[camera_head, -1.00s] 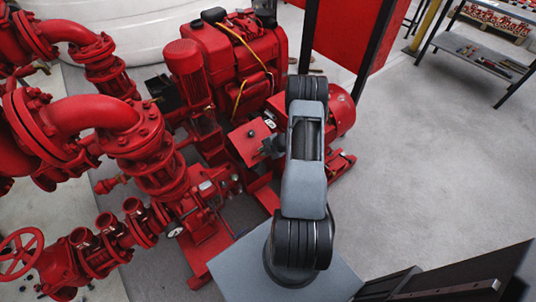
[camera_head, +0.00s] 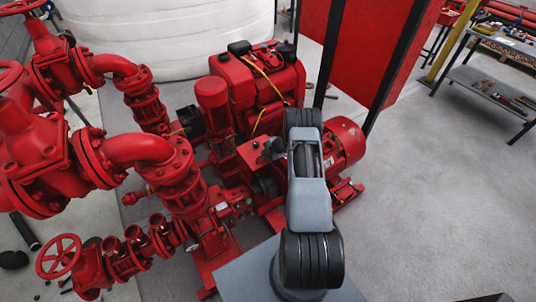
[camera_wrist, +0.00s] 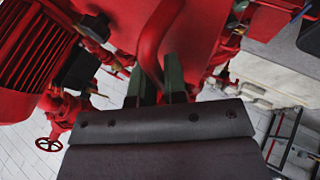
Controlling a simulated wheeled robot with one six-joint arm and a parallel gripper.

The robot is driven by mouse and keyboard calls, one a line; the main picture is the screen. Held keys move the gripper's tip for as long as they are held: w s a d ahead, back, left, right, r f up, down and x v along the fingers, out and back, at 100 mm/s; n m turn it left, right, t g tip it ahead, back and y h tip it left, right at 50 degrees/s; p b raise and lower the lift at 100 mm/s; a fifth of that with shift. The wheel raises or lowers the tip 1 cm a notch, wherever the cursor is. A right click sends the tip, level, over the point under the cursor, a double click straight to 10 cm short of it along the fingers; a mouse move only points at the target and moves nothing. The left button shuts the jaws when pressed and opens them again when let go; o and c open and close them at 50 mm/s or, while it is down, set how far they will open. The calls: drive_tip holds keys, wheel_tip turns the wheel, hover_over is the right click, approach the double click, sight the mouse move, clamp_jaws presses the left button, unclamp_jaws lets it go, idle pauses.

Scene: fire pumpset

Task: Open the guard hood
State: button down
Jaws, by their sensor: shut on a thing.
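The guard hood (camera_head: 254,154) is a red box-like cover between the pump and the motor, partly hidden by my arm in the head view. In the wrist view a large red surface (camera_wrist: 118,28) fills the top, and a curved red bar handle (camera_wrist: 153,45) comes down in front of it. My gripper (camera_wrist: 159,82) has two dark green fingers, one on each side of the handle, and is shut on it. In the head view the gripper (camera_head: 273,148) shows as a small dark shape at the hood, mostly hidden. How far the hood is tilted is hard to tell.
A red engine (camera_head: 255,85) stands behind the hood and a red motor (camera_head: 342,145) to its right. Red pipes and valves (camera_head: 150,150) crowd the left. A red panel (camera_head: 375,45) on black posts stands behind. The grey floor (camera_head: 430,190) at right is clear.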

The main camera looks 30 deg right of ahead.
idle(0.4)
drive_tip(key=c, duration=1.5)
unclamp_jaws()
drive_tip(key=shift+w, duration=0.1)
drive_tip(key=shift+o, duration=0.2)
drive_tip(key=v, duration=1.3)
drive_tip(key=shift+s+d+r, duration=0.15)
drive_tip(key=shift+s+r, duration=0.1)
